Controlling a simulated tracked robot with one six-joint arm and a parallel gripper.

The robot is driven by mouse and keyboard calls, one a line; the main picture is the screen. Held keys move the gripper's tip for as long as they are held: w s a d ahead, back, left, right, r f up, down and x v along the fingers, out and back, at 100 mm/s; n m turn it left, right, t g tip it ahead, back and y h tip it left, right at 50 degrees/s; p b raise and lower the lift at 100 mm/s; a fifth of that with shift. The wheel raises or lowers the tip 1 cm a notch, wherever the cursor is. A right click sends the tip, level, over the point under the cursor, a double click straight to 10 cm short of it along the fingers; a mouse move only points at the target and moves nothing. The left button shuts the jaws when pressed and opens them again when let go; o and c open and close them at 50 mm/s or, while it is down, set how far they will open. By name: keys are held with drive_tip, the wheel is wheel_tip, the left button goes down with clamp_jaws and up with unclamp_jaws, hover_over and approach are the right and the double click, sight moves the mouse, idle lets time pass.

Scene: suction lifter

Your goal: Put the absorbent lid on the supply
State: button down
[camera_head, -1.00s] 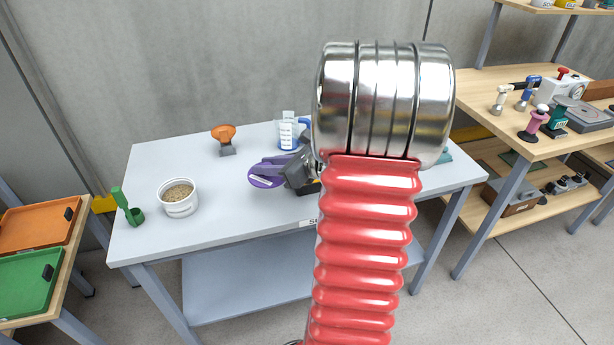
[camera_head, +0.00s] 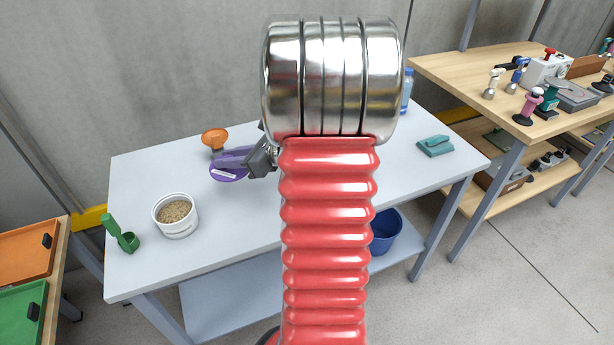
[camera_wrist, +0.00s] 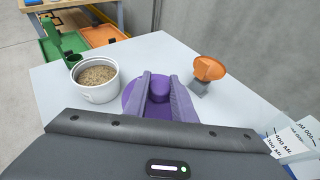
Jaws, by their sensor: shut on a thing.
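A purple round lid (camera_head: 228,172) with a raised grip is held by my gripper (camera_head: 254,158) above the table. In the wrist view the purple lid (camera_wrist: 131,96) shows between and beside the two fingers of my gripper (camera_wrist: 160,82), which are shut on its grip. The white tub of tan granules (camera_head: 176,215), which looks like the absorbent supply, stands open on the table, left of and nearer than the lid. The tub also shows just left of the lid in the wrist view (camera_wrist: 98,92). My arm covers part of the table in the head view.
A green scoop (camera_head: 121,234) is left of the tub. An orange-topped tool (camera_head: 215,139) stands behind the lid. A measuring jug (camera_wrist: 294,140) is at right in the wrist view. A teal block (camera_head: 435,146) lies on the table's right side. The front of the table (camera_head: 225,255) is clear.

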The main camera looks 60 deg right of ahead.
drive_tip(key=shift+s+d, duration=0.2)
drive_tip(key=shift+f, duration=0.15)
drive_tip(key=shift+d+f, duration=0.1)
drive_tip(key=shift+f, duration=2.65)
drive_tip(key=shift+f, duration=2.1)
drive_tip(key=shift+f, duration=0.1)
drive_tip(key=c, duration=1.5)
unclamp_jaws()
drive_tip(key=v, duration=1.2)
drive_tip(key=shift+s, duration=0.15)
